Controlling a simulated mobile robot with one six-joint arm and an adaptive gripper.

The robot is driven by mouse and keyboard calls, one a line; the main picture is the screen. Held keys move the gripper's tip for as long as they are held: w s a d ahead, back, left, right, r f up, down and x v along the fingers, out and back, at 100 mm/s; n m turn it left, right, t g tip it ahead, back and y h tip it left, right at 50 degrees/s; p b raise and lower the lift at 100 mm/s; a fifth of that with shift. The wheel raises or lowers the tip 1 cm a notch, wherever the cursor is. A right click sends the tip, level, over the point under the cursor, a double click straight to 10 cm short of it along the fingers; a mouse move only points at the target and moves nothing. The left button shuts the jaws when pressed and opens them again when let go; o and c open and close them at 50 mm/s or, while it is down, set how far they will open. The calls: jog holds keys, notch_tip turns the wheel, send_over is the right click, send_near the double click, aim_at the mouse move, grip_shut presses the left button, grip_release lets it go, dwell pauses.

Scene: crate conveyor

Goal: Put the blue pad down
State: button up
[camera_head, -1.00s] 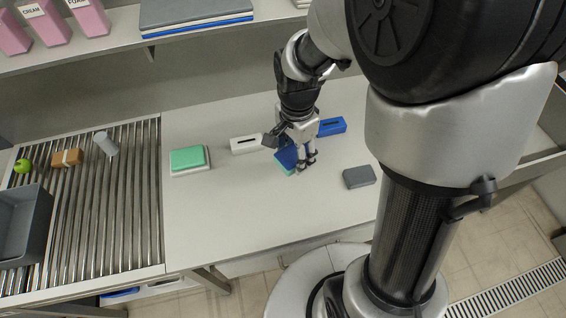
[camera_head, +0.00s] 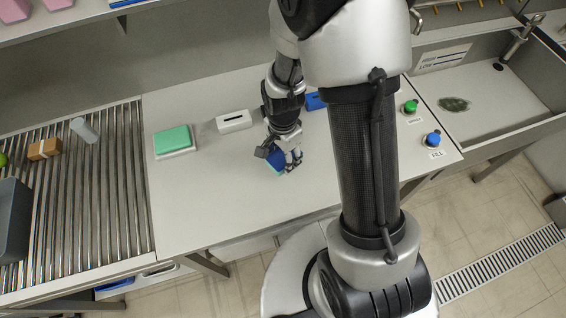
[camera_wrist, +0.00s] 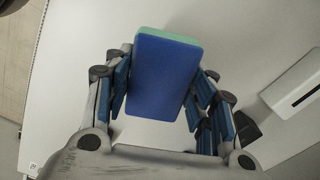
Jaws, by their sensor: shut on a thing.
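The blue pad (camera_wrist: 162,75) is a blue block with a green layer along its far side. In the wrist view it sits between the fingers of my gripper (camera_wrist: 160,98), which is shut on it. In the head view the blue pad (camera_head: 275,160) shows partly beside the fingers of my gripper (camera_head: 283,162), over the front middle of the grey table (camera_head: 215,215). I cannot tell whether the pad touches the table. Its far side is hidden by the fingers.
A green pad (camera_head: 171,140) lies on a white base at the left of the table. A white slotted box (camera_head: 234,121) and a blue box (camera_head: 315,102) stand behind my gripper. A roller conveyor (camera_head: 110,200) is at left, a sink (camera_head: 495,85) at right. The table's front middle is clear.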

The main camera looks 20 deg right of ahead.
aim_at(283, 163)
jog(key=shift+f+b, duration=0.5)
jog(key=shift+f, duration=1.5)
jog(key=shift+f, duration=0.2)
jog(key=o, duration=0.9)
jog(key=shift+o, duration=0.2)
jog(key=shift+r, duration=0.1)
